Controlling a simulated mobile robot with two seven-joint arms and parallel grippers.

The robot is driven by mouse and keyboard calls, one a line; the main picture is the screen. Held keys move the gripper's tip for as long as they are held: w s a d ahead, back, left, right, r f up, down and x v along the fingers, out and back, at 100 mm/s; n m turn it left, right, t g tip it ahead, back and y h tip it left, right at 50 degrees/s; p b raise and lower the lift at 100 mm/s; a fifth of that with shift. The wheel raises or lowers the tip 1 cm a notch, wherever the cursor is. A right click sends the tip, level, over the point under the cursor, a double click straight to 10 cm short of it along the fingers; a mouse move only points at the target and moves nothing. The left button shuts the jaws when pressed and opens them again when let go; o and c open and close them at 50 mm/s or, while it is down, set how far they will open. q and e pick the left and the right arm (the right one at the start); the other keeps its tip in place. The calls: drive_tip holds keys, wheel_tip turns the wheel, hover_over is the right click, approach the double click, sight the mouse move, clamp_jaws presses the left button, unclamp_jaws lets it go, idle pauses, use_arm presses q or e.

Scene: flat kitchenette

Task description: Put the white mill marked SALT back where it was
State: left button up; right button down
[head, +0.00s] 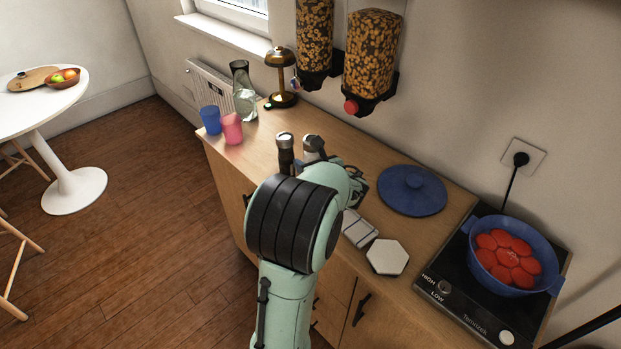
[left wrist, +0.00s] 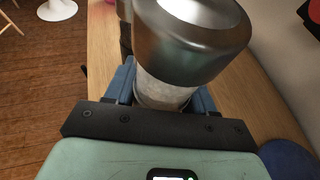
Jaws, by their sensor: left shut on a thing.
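The held mill has a steel cap (left wrist: 190,35) and a pale body (left wrist: 160,92) in the left wrist view. Its marking is out of sight. My left gripper (left wrist: 163,95) is shut around the pale body, with a blue finger on each side. In the head view the mill's cap (head: 314,143) shows above my wrist, which hides its lower part. I cannot tell whether its base touches the counter. A dark mill with a steel cap (head: 285,152) stands just left of it. My right gripper is not in view.
The wooden counter (head: 345,140) holds blue (head: 210,120) and pink (head: 232,129) cups, a glass vase (head: 243,95) and a brass lamp (head: 281,75) at the back left. A blue lid (head: 412,190), white hexagonal tile (head: 387,257) and blue pot (head: 478,228) on a hob are to the right.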

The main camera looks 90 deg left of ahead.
use_arm(q)
drive_tip(key=shift+f+b, duration=0.65)
drive_tip(key=shift+f, duration=1.5)
drive_tip(key=shift+f, duration=0.2)
drive_tip(key=o, duration=1.3)
drive_tip(key=shift+c, duration=0.2)
drive_tip(key=shift+r, duration=0.1)
drive_tip(key=shift+d+r, duration=0.1)
drive_tip(key=shift+r, duration=0.1)
drive_tip(key=p+v, duration=0.1)
drive_tip(key=v, duration=1)
drive_tip(key=shift+w+d, duration=0.2)
drive_tip(key=shift+d, duration=0.15)
